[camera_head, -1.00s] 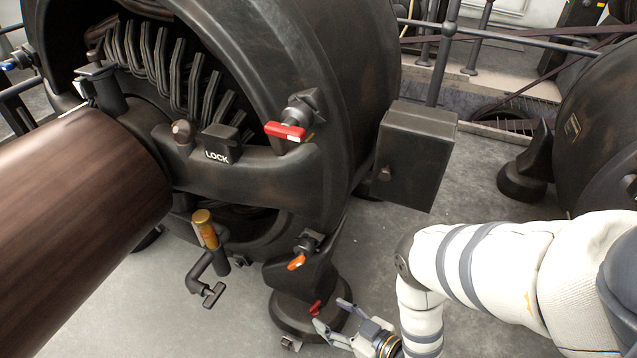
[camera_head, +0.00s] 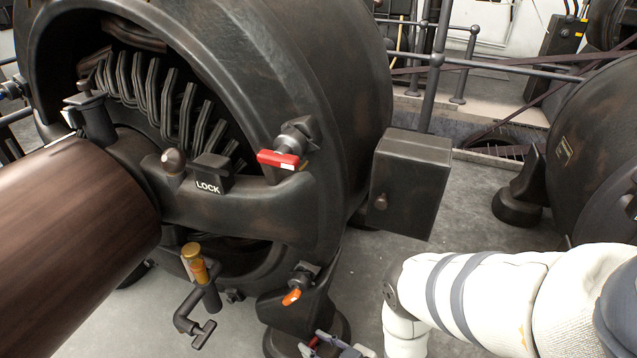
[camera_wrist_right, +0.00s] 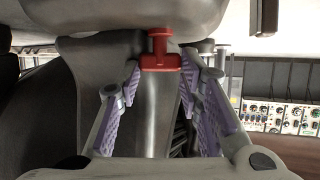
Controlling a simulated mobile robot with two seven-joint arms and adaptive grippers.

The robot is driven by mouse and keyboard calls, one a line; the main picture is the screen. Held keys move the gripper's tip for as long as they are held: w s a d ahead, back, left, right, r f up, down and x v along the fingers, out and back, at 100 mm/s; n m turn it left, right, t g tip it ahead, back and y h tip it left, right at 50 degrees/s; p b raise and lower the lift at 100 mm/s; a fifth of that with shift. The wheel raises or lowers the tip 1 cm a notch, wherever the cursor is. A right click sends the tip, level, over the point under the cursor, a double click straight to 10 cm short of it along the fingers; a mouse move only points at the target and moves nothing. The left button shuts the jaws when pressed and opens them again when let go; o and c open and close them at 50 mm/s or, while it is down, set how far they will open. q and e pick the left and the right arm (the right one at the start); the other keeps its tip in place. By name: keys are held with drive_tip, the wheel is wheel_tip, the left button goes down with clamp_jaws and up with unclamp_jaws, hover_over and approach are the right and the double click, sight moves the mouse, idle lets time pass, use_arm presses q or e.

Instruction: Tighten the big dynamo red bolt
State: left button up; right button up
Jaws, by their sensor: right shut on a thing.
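The big dynamo (camera_head: 345,100) fills the left and middle of the head view. A small red bolt (camera_head: 313,343) sits low on its foot, at the bottom edge of the head view. In the right wrist view the red bolt (camera_wrist_right: 160,60) is a T-shaped handle against the dark metal. My right gripper (camera_head: 328,345) is shut on this bolt, with its purple-padded fingers (camera_wrist_right: 160,76) on either side of the handle. The foot's lower part is cut off by the frame. My left gripper is not in view.
A red-handled bolt (camera_head: 279,159) and an orange-handled bolt (camera_head: 291,297) sit higher on the dynamo. A LOCK block (camera_head: 210,174), a crank with a yellow grip (camera_head: 195,263) and a grey box (camera_head: 410,185) project from it. Another dynamo (camera_head: 590,150) stands at right.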

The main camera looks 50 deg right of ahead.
drive_tip(key=shift+a+m+h, duration=0.1)
drive_tip(key=shift+m+h, duration=0.2)
drive_tip(key=shift+h, duration=0.1)
drive_tip(key=shift+a+m+h, duration=0.25)
drive_tip(key=shift+m+h, duration=0.85)
drive_tip(key=shift+h, duration=0.1)
drive_tip(key=m+h, duration=0.1)
drive_tip(key=h, duration=0.1)
drive_tip(key=m+g+h, duration=0.1)
drive_tip(key=m+h, duration=0.1)
drive_tip(key=shift+w+a+f+m+g, duration=0.1)
drive_tip(key=shift+a+m+g, duration=0.2)
drive_tip(key=shift+a, duration=0.05)
drive_tip(key=m+g+h, duration=0.1)
drive_tip(key=m+h, duration=0.1)
drive_tip(key=shift+w+a+m+g+h+b, duration=0.15)
drive_tip(key=shift+m+g+h+b, duration=0.15)
drive_tip(key=shift+g+b, duration=0.1)
drive_tip(key=shift+w+a+m+g+h+b, duration=0.15)
drive_tip(key=shift+m+g+h+b, duration=0.55)
drive_tip(key=shift+m+g+h, duration=0.6)
drive_tip(key=shift+m, duration=0.4)
drive_tip(key=o, duration=1.2)
drive_tip(key=shift+w, duration=0.1)
drive_tip(key=shift+c, duration=0.2)
